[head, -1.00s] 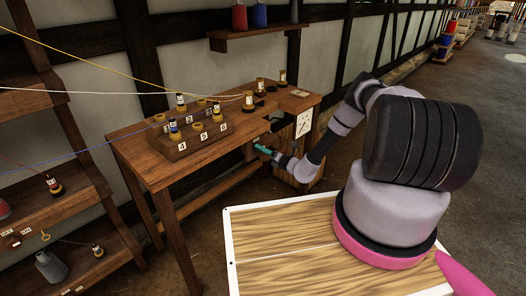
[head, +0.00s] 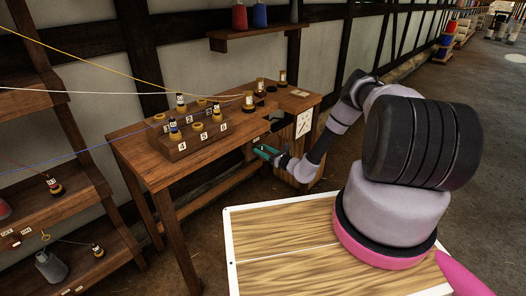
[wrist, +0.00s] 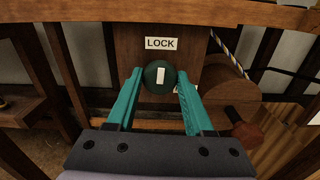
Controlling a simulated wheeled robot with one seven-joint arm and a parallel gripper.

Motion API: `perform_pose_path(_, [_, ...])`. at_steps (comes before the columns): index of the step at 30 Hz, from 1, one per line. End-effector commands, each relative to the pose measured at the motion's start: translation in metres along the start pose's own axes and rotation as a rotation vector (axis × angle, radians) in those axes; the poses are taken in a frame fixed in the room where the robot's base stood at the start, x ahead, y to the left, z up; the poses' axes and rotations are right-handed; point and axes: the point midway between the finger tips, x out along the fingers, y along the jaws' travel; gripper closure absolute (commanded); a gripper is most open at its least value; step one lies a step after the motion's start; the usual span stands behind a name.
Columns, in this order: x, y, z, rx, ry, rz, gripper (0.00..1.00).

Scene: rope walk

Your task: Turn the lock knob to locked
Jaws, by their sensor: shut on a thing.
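The lock knob (wrist: 153,83) is a round dark green knob with a white bar on its face. It sits on a wooden panel below a white LOCK label (wrist: 160,44). The bar stands close to upright. My gripper (wrist: 160,74) has its two teal fingers on either side of the knob, shut on it. A second small label is mostly hidden by the right finger. In the head view my gripper (head: 266,151) is at the bench's front edge, and the knob cannot be made out there.
The wooden bench (head: 140,143) carries a numbered block (head: 178,150) with several spools. A white dial panel (head: 304,123) is on the cabinet at its right end. In the wrist view a wooden drum (wrist: 228,85) and a striped rope are right of the knob. Shelves stand at left.

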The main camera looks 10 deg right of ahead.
Motion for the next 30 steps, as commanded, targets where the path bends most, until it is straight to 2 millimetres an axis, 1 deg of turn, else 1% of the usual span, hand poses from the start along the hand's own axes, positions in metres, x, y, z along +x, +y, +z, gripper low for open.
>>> perform_pose_path(7, [-0.0018, 0.0002, -0.0024, -0.057, 0.005, 0.0, 1.0])
perform_pose_path(20, [-0.002, 0.0001, -0.0025, -0.065, 0.005, 0.0, 1.0])
perform_pose_path(21, [-0.002, 0.0001, -0.0025, -0.065, 0.005, 0.0, 0.4])
perform_pose_path(22, [-0.002, 0.0001, -0.0025, -0.065, 0.005, 0.0, 0.29])
perform_pose_path(23, [-0.0019, 0.0, -0.0023, -0.065, 0.005, 0.0, 0.2])
perform_pose_path(30, [-0.0009, 0.0, -0.0011, -0.065, 0.002, 0.0, 0.2])
